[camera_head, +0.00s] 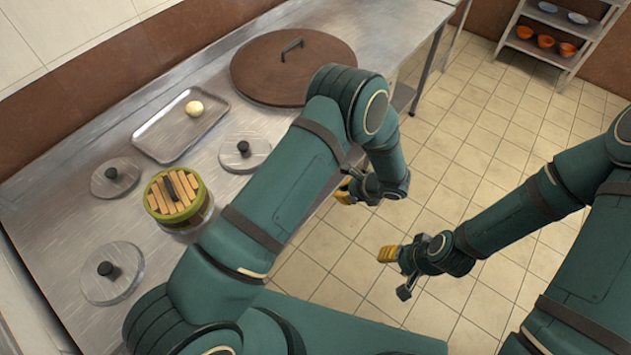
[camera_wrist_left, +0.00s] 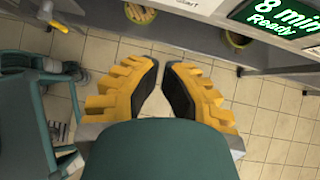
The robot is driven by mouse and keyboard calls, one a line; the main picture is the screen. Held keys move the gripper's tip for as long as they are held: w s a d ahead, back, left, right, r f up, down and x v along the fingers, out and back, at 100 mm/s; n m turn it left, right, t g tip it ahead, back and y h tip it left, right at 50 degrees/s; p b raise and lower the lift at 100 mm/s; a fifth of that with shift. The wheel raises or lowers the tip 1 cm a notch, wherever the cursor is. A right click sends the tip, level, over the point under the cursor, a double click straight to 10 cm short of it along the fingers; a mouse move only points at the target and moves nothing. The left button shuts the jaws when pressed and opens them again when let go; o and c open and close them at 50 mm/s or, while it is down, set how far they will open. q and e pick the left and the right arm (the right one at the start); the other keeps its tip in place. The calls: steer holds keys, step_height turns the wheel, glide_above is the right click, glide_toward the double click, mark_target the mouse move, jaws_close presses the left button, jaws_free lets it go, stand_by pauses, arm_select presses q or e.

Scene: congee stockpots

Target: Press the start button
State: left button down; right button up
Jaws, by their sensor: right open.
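The start button itself cannot be made out. In the left wrist view, a cut-off label reading "start" (camera_wrist_left: 187,3) shows at the top edge, on a pale panel. Beside it a green display (camera_wrist_left: 278,17) reads "8 min Ready". My left gripper (camera_wrist_left: 162,66) points toward the panel's lower edge from a distance, with its yellow fingertips a small gap apart and nothing between them. In the head view my left gripper (camera_head: 345,192) hangs past the counter's right edge, over the floor. My right gripper (camera_head: 388,254) is open and empty, lower and further right.
The steel counter (camera_head: 85,205) holds a slatted green-rimmed container (camera_head: 173,195), a tray (camera_head: 160,137) with a pale ball (camera_head: 194,108), several grey lids (camera_head: 245,152) and a large brown lid (camera_head: 293,66). A shelf (camera_head: 545,50) with bowls stands far right. Tiled floor is clear.

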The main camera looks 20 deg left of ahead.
arm_select(q)
steer(key=shift+w+d+r+m+t+y, duration=0.3)
steer(key=shift+w+r+m+t+y, duration=0.15)
steer(key=shift+w+r+t, duration=0.25)
arm_select(e)
steer(key=shift+s+a+r, duration=0.1)
steer(key=shift+s+a, duration=0.05)
steer(key=shift+s, duration=0.25)
arm_select(q)
steer(key=shift+f, duration=0.1)
steer(key=a+r+b+x, duration=0.1)
steer(key=r+b+x, duration=0.1)
steer(key=x, duration=1)
steer(key=shift+w+a+f, duration=0.3)
steer(key=shift+w+a, duration=0.1)
steer(key=shift+a, duration=0.25)
arm_select(e)
steer(key=shift+w+f, duration=0.2)
steer(key=shift+f, duration=0.85)
